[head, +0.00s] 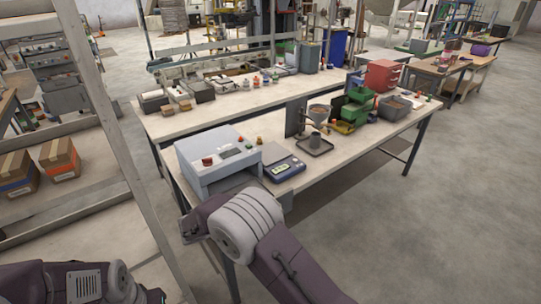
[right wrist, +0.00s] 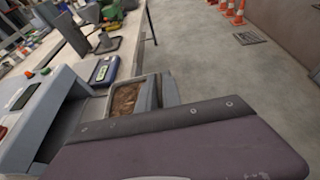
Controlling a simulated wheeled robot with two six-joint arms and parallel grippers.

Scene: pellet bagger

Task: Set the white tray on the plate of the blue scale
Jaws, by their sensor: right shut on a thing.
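The blue scale (head: 284,168) stands on the near bench, to the right of a grey machine; its plate looks empty in the head view. It also shows in the right wrist view (right wrist: 104,71). A pale tray (right wrist: 113,97) with brown contents shows in the right wrist view, just on the near side of the scale. My right gripper (right wrist: 158,96) is shut on the tray's side, but its fingers are partly hidden by my wrist. My left gripper is out of view.
The grey machine (head: 218,158) with red and green buttons stands left of the scale. Beyond the scale are a funnel stand (head: 319,114), green bins (head: 354,108) and a red drawer box (head: 382,75). Open floor lies right of the bench.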

